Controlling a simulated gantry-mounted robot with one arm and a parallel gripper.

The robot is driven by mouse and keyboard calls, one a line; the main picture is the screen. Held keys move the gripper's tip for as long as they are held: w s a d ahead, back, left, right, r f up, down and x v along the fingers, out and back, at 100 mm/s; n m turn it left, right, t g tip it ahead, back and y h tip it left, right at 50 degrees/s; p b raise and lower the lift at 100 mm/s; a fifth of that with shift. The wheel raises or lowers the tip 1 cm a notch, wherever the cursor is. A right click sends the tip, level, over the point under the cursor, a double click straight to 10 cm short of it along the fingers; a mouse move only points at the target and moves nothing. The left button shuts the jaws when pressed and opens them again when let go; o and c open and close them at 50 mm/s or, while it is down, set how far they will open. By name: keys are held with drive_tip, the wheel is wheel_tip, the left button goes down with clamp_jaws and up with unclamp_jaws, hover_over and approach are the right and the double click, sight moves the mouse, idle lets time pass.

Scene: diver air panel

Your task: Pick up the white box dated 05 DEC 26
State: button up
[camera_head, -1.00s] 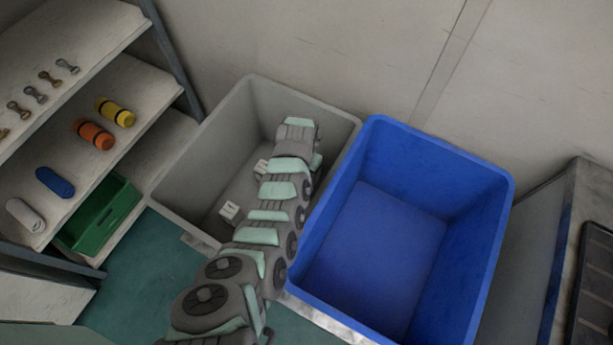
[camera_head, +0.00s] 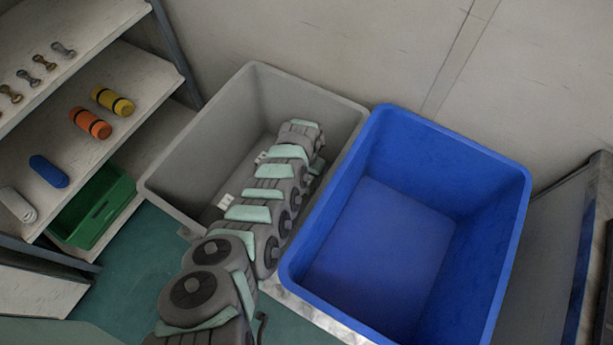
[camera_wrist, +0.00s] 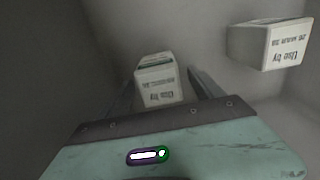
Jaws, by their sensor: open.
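In the wrist view, a white box (camera_wrist: 158,82) with a green band near its top lies between the two fingers of my open gripper (camera_wrist: 163,86). Its upside-down label reads "Use by", but I cannot read the date. A second white box (camera_wrist: 270,44) is at the upper right, outside the fingers, also with an upside-down "Use by" label whose date is not clear. In the head view, one white box (camera_head: 225,202) and part of another (camera_head: 261,157) show in the grey bin (camera_head: 190,150). My arm reaches into this bin and hides the gripper there.
An empty blue bin (camera_head: 375,235) stands right of the grey bin. At left, a shelf holds a green tray (camera_head: 93,208), yellow (camera_head: 112,101), orange (camera_head: 90,123) and blue (camera_head: 48,170) cylinders, and small metal parts. The grey bin's walls are close around my arm.

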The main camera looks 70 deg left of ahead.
wheel_tip(320, 180, down, 3)
drive_tip(key=shift+f+b, duration=0.2)
drive_tip(key=shift+b, duration=0.85)
drive_tip(key=shift+r, duration=0.15)
drive_tip(key=shift+c, duration=0.4)
drive_tip(key=c, duration=1.5)
drive_tip(key=shift+r, duration=0.15)
drive_tip(key=shift+c, duration=0.2)
wheel_tip(320, 180, up, 20)
drive_tip(key=p, duration=1)
